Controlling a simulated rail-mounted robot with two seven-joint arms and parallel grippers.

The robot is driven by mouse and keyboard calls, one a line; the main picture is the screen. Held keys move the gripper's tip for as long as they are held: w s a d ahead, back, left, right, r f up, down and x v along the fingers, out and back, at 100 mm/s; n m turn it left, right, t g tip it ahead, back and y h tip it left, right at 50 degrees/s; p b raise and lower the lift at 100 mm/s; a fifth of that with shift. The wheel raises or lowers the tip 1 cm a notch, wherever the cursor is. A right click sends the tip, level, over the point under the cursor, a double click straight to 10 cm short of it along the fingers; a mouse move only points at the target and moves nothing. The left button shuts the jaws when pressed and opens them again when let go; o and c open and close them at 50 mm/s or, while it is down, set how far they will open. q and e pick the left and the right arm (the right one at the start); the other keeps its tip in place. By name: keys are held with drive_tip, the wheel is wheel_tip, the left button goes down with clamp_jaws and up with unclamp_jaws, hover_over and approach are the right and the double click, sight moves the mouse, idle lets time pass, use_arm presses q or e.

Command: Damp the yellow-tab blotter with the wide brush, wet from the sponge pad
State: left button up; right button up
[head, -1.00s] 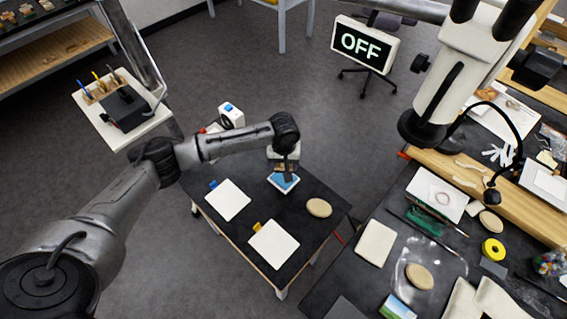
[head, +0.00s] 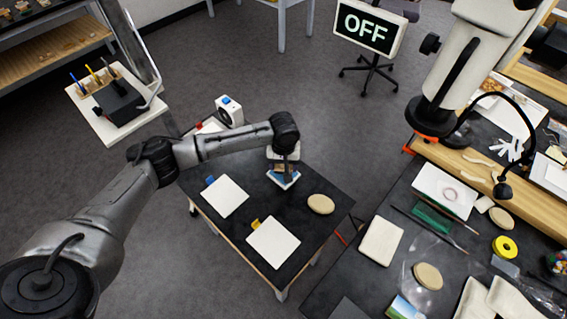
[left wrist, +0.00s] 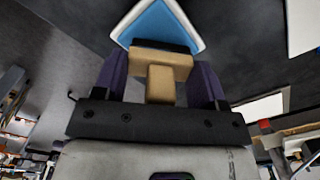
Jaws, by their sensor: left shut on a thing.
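My left gripper (head: 284,160) is shut on the wooden handle of the wide brush (left wrist: 160,63), between its two purple fingers in the left wrist view. The brush's dark bristle end points at the blue sponge pad (left wrist: 163,25), which sits in a white tray. In the head view the gripper and brush are over the sponge pad (head: 284,182) and hide most of it; I cannot tell whether the bristles touch. The yellow-tab blotter (head: 273,244) lies flat, white and square, near the front of the small dark table. My right gripper is not in view.
A blue-tab blotter (head: 225,197) lies left of the yellow-tab one. A tan oval stone (head: 320,204) lies at the table's right. A white device with a blue top (head: 230,112) stands behind. A cluttered bench (head: 335,285) is to the right, past a narrow gap.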

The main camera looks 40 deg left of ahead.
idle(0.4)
use_arm(q)
drive_tip(key=shift+f, duration=0.5)
idle(0.5)
idle(0.5)
drive_tip(key=shift+p, duration=0.3)
idle(0.6)
drive_tip(key=shift+f, duration=0.1)
idle(0.6)
drive_tip(key=shift+f+p, duration=0.1)
drive_tip(key=shift+p, duration=0.3)
idle(0.8)
